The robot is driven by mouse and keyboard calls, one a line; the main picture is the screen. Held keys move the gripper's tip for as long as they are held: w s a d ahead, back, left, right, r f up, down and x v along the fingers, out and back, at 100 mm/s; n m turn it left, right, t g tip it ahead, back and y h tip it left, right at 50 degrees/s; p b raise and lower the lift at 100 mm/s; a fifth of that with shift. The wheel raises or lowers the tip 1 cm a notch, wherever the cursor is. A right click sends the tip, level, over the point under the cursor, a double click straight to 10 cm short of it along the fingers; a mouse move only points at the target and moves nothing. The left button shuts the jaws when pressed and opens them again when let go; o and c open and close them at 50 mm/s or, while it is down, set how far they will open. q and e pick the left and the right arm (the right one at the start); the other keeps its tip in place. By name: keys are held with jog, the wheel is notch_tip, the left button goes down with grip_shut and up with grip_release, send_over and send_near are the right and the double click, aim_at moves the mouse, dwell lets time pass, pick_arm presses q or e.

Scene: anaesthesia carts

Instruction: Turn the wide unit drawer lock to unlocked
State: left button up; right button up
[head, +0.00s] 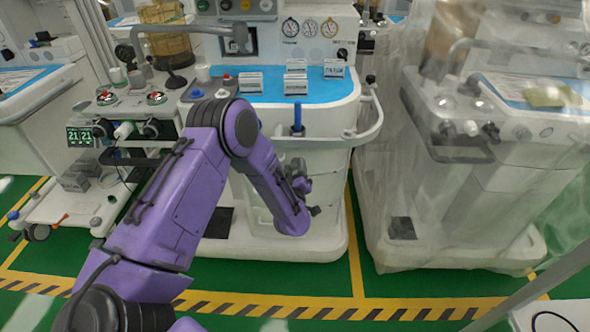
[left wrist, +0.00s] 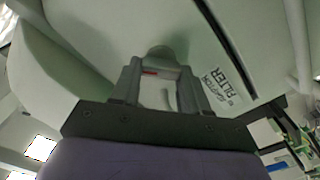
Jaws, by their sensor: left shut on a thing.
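The wide unit (head: 290,220) is the white cart with the blue top in the middle of the head view. My left gripper (head: 302,188) is at its front, largely hidden behind my purple arm. In the left wrist view my left gripper (left wrist: 160,85) has its two fingers on either side of a small grey rounded knob (left wrist: 161,53) on the white front, and is shut on it. The knob appears to be the drawer lock. A small red mark shows between the fingers. How far the knob is turned cannot be told. My right gripper is not in view.
A label (left wrist: 228,88) and a dark slot (left wrist: 225,45) are beside the knob. A curved rail (head: 372,125) juts from the unit's right side. A plastic-covered cart (head: 470,190) stands to the right. Green floor with yellow lines (head: 355,240) lies between them.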

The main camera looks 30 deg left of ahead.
pick_arm(q)
jog(key=n+b, duration=0.1)
jog(key=n, duration=0.4)
jog(key=shift+a+f+n, duration=0.1)
jog(key=shift+f+n, duration=0.05)
jog(key=shift+n, duration=0.15)
jog(key=n+b, duration=0.1)
jog(key=n, duration=0.3)
jog(key=shift+f+n, duration=0.1)
jog(key=shift+n, duration=0.3)
jog(key=o, duration=1.1)
jog(key=shift+c, duration=0.2)
jog(key=shift+s, duration=0.1)
jog(key=v, duration=1)
jog(key=shift+s+n, duration=0.25)
jog(key=shift+n, duration=0.05)
